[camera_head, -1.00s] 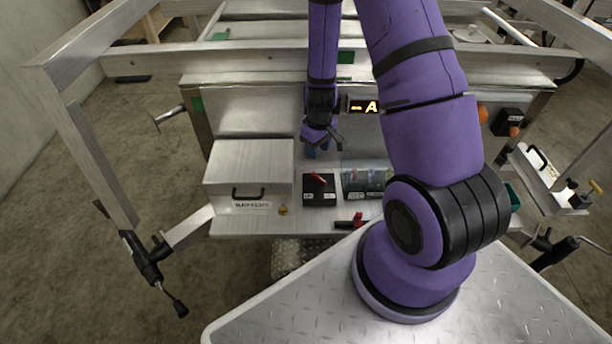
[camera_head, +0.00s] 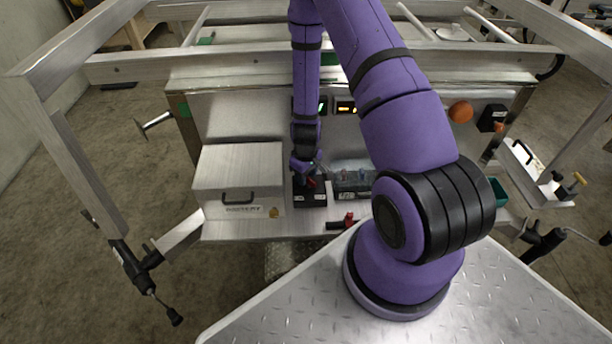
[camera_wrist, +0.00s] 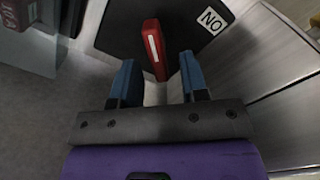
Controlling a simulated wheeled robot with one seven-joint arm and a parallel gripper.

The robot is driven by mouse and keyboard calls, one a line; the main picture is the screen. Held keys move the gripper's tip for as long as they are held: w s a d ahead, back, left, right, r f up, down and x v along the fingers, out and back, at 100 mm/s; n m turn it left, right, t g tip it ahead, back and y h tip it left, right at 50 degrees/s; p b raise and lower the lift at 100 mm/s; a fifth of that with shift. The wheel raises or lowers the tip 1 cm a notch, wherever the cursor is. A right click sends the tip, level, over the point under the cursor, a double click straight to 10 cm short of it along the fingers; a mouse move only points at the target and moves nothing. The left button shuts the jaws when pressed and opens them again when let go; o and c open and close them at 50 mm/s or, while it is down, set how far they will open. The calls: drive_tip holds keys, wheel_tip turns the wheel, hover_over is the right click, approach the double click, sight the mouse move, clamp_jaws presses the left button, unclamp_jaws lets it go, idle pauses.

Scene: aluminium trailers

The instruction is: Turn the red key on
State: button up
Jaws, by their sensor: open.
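The red key (camera_wrist: 154,50) stands on a black switch box (camera_wrist: 120,25) in the wrist view; a white label reading "NO" or "ON" sits beside it. My gripper (camera_wrist: 158,75) is open, with its two blue fingers apart on either side of the key's near end. Whether either finger touches the key I cannot tell. In the head view, my gripper (camera_head: 307,183) is low over the black box (camera_head: 310,198) on the metal shelf, and a little of the red key (camera_head: 311,183) shows beside it.
A metal box labelled "BATTERY" (camera_head: 240,175) stands close to the left. A clear-covered unit (camera_head: 352,178) stands close to the right. A red-and-black part (camera_head: 341,222) lies at the shelf's front edge. Lit displays (camera_head: 345,106) are on the panel behind.

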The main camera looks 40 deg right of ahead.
drive_tip(key=shift+f, duration=0.25)
clamp_jaws()
drive_tip(key=shift+m, duration=0.4)
drive_tip(key=m, duration=0.2)
drive_tip(key=shift+d+m, duration=0.2)
drive_tip(key=shift+m, duration=0.2)
drive_tip(key=m, duration=0.3)
drive_tip(key=shift+d+m, duration=0.15)
drive_tip(key=shift+m, duration=0.15)
drive_tip(key=m, duration=0.6)
drive_tip(key=shift+s+d, duration=0.2)
